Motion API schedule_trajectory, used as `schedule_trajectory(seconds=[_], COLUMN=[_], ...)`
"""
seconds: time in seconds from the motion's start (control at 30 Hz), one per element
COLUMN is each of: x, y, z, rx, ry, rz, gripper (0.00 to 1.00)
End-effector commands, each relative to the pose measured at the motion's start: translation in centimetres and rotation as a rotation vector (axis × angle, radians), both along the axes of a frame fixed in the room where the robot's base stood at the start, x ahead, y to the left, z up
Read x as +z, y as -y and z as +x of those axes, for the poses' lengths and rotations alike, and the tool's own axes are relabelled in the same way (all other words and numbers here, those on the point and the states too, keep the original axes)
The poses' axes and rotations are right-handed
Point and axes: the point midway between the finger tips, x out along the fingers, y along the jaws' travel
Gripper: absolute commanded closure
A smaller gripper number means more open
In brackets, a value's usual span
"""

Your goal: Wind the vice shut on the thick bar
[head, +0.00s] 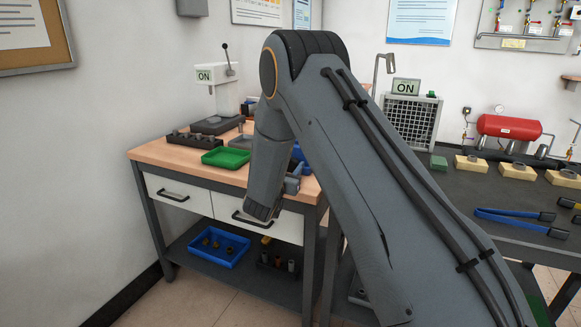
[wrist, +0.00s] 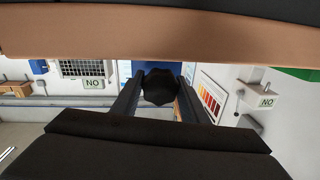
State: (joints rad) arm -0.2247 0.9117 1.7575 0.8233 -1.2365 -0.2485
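Part of the blue vice (head: 298,153) shows at the right end of the wooden bench, behind my arm. Its jaws and any thick bar in it are hidden in the head view. My gripper is mostly hidden behind my forearm there. In the wrist view, which is upside down, my gripper (wrist: 159,98) has its two fingers on either side of a dark, faceted round knob (wrist: 158,87), perhaps the end of the vice's screw. The fingers look close to its sides, but I cannot tell whether they touch it.
The wooden bench (head: 157,153) bears a green tray (head: 226,157) and a dark rack (head: 192,139). Its front edge (wrist: 160,38) crosses the wrist view close by. A blue tray (head: 219,248) sits on the lower shelf. Blue tongs (head: 510,217) lie on the dark right-hand table.

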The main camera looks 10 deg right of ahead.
Motion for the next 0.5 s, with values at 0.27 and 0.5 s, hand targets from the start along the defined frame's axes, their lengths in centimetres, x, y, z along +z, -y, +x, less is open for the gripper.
schedule_trajectory(seconds=[0.27,0.5], x=[-0.12,-0.13], y=[-0.11,-0.16], z=[0.11,0.12], rx=[0.001,0.002], ry=[0.065,0.202], rz=[0.089,0.276], gripper=[0.82,0.82])
